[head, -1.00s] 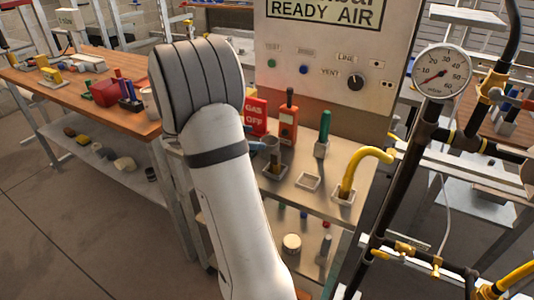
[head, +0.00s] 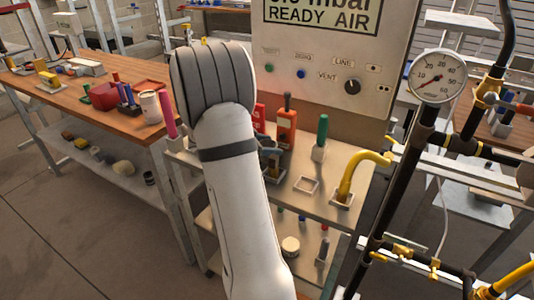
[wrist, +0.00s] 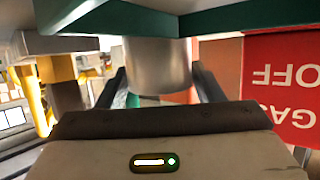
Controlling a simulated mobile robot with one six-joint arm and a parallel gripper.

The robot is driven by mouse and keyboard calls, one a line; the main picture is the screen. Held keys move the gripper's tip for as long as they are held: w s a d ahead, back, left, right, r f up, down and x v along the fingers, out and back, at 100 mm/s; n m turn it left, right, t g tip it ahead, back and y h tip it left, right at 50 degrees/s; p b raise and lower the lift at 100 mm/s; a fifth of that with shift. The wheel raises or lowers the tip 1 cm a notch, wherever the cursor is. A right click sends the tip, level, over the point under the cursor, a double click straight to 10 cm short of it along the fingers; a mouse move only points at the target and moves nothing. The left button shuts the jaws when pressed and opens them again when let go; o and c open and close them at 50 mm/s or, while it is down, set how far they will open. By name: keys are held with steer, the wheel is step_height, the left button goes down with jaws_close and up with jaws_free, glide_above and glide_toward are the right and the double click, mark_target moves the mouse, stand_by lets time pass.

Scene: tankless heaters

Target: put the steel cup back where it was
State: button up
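The steel cup (wrist: 158,65) is a plain grey cylinder in the wrist view, between the two dark fingers of my gripper (wrist: 160,88), which looks shut on it. In the head view my gripper (head: 269,156) is small and partly behind my arm, above the left part of the steel shelf under the panel. The cup is hard to make out there. An empty square holder (head: 307,185) sits on that shelf to the right of my gripper. The shelf directly below my gripper is mostly hidden by my arm.
An orange device (head: 286,127), a green-handled tool (head: 321,136) and a yellow bent pipe (head: 358,170) stand close by. The red GAS OFF sign (wrist: 285,85) is beside my gripper. A gauge (head: 438,77) on piping is at right, a wooden bench (head: 110,100) at left.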

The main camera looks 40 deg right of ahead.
steer(key=c, duration=0.8)
steer(key=shift+c, duration=0.2)
steer(key=shift+a+r, duration=0.1)
steer(key=shift+r, duration=0.05)
